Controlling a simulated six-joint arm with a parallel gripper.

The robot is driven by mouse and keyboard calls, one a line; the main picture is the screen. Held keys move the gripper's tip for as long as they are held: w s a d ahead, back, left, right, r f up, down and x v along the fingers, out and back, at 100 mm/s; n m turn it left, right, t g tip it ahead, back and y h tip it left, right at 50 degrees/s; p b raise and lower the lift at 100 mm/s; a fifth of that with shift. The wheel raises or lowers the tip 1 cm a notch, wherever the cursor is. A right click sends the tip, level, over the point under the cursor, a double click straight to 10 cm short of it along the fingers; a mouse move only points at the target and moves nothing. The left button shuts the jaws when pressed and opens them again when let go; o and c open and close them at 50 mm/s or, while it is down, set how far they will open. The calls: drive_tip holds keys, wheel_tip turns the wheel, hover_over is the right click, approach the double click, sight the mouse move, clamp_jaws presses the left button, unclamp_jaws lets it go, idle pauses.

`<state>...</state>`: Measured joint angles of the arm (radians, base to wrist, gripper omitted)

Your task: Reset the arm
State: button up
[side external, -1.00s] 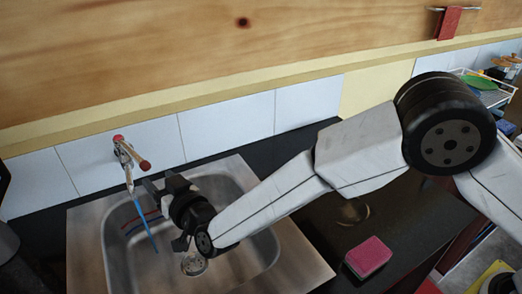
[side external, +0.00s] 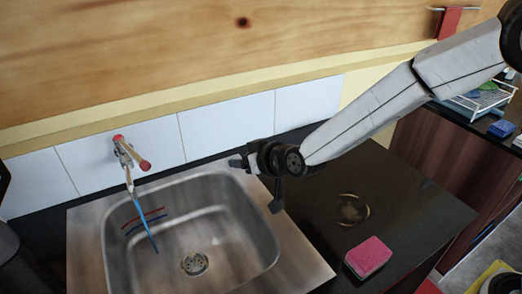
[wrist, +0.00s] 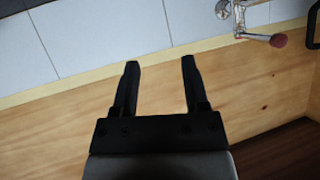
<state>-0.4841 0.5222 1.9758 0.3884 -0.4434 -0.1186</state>
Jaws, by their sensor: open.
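My gripper (side external: 238,163) is at the back right rim of the steel sink (side external: 85,240) in the side external view, pointing left toward the tiled wall. In the wrist view my gripper (wrist: 160,65) shows two black fingers spread apart with nothing between them. My arm reaches in from the upper right.
A tap with red knobs (side external: 145,165) is on the wall, with blue water or a blue strip (side external: 148,230) below it. A pink sponge (side external: 368,256) lies on the dark counter (side external: 420,225) near a round ring mark. A white rack (side external: 480,100) stands far right.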

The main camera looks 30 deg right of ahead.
drive_tip(key=s+d+f+m+g+h, duration=0.1)
drive_tip(key=s+d+f+g+h, duration=0.2)
drive_tip(key=s+d+g, duration=0.6)
drive_tip(key=s+d+f, duration=0.1)
drive_tip(key=s+d, duration=1.3)
drive_tip(key=shift+d+f+m+h, duration=0.2)
drive_tip(key=shift+d+m+h, duration=0.1)
drive_tip(key=shift+d+m, duration=0.1)
drive_tip(key=o, duration=0.6)
drive_tip(key=shift+a, duration=0.1)
